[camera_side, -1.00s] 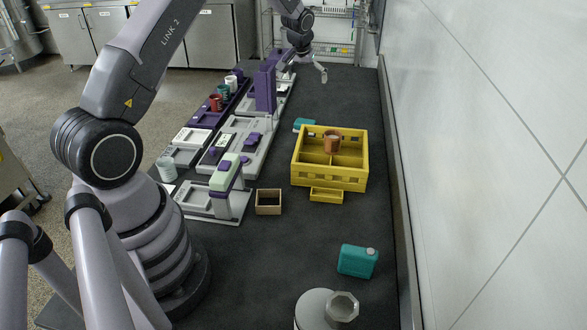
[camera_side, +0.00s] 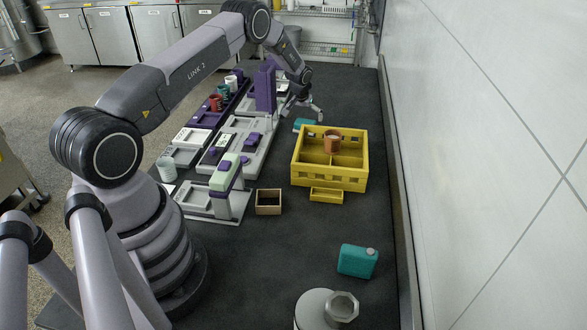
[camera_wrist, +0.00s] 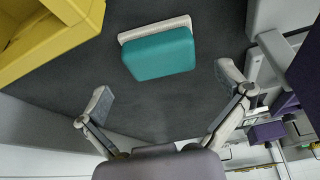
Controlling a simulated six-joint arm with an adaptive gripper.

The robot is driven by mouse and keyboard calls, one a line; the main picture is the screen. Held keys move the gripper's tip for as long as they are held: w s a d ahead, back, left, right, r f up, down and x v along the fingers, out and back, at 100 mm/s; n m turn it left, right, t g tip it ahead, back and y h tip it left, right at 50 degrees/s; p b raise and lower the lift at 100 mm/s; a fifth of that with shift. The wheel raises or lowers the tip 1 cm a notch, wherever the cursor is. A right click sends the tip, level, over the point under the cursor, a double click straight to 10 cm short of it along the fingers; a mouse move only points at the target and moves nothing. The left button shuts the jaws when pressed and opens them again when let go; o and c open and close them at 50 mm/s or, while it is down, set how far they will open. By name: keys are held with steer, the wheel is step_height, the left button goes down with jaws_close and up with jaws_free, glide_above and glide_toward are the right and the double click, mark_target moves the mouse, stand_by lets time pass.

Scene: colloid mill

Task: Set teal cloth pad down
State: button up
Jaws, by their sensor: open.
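The teal cloth pad (camera_wrist: 160,54) is a thick teal block with a pale strip along one edge. It lies flat on the dark bench top in the wrist view, and it shows small behind the yellow crate in the side view (camera_side: 301,123). My gripper (camera_wrist: 167,88) is open and empty, with its two fingers spread wide. In the wrist view the pad appears ahead of the fingertips, and nothing is between them. In the side view my gripper (camera_side: 303,112) is low at the far part of the bench, close to the pad. Any exact gap above the bench is unclear.
The yellow crate (camera_side: 360,178) with a brown cup (camera_side: 332,141) stands close to the pad. Purple and grey machine trays (camera_side: 247,155) line the left side. A teal canister (camera_side: 357,261) and a small wooden box (camera_side: 268,202) are nearer. Dark bench is clear around the pad.

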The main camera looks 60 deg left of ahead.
mark_target(305, 122)
steer(key=x, duration=0.3)
steer(key=shift+f, duration=0.1)
steer(key=shift+c, duration=0.4)
steer(key=c, duration=1)
